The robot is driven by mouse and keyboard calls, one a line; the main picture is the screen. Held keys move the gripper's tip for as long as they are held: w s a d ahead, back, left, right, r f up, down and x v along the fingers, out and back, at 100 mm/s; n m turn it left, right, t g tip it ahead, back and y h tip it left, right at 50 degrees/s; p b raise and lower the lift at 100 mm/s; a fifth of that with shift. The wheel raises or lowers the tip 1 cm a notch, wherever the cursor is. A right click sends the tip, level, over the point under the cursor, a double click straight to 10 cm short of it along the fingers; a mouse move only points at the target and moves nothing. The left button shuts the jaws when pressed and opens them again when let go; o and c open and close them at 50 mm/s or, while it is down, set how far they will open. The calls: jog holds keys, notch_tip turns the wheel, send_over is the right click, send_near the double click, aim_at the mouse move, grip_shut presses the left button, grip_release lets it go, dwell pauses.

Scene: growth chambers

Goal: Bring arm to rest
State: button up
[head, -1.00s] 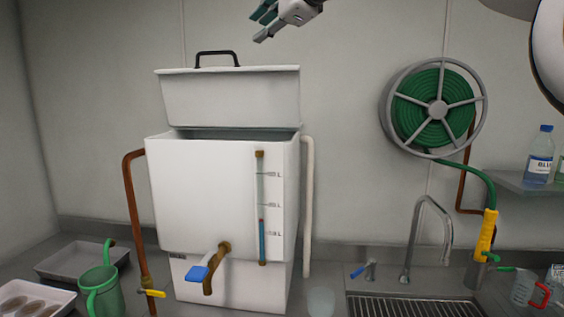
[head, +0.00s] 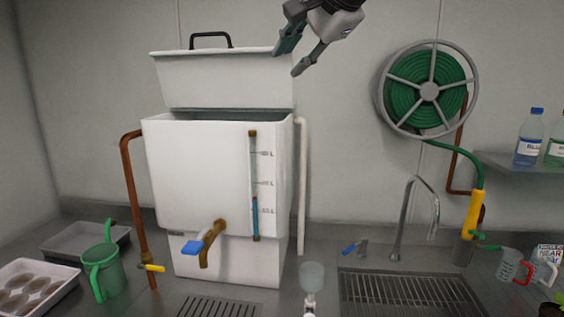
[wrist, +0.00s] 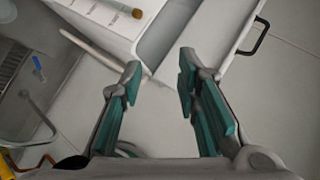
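My gripper (head: 292,56) is in the upper middle of the head view, near the right end of the raised lid (head: 222,80) of a white tank (head: 195,185). Its fingers are spread with nothing between them. In the wrist view the gripper (wrist: 158,82) also shows its two teal-padded fingers apart and empty. The tank's corner, the lid and its black handle (wrist: 254,38) lie beyond the fingertips there. In the head view one finger overlaps the lid's right edge; I cannot tell whether it touches.
A green hose reel (head: 429,91) hangs on the wall at right. A faucet (head: 410,215) stands over a sink grate (head: 410,294). A green can (head: 101,270) and a tray (head: 35,285) stand at left. Bottles (head: 530,138) stand on a shelf. Wall between lid and reel is clear.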

jog(key=s+d+f+n+g+h, duration=0.1)
jog(key=s+d+f+n+h, duration=0.1)
jog(key=s+d+f, duration=0.3)
jog(key=s+d+f+n+g+h, duration=0.2)
jog(key=s+d+f, duration=0.4)
jog(key=s+f, duration=0.7)
jog(key=s+d+f+n+g+h, duration=0.1)
jog(key=s+d+f+n, duration=0.3)
jog(key=s+f, duration=0.6)
jog(key=shift+d+f+n+g+h, duration=0.3)
jog(key=shift+d+f+g+h, duration=0.1)
jog(key=shift+d+f, duration=0.45)
jog(key=shift+r, duration=0.1)
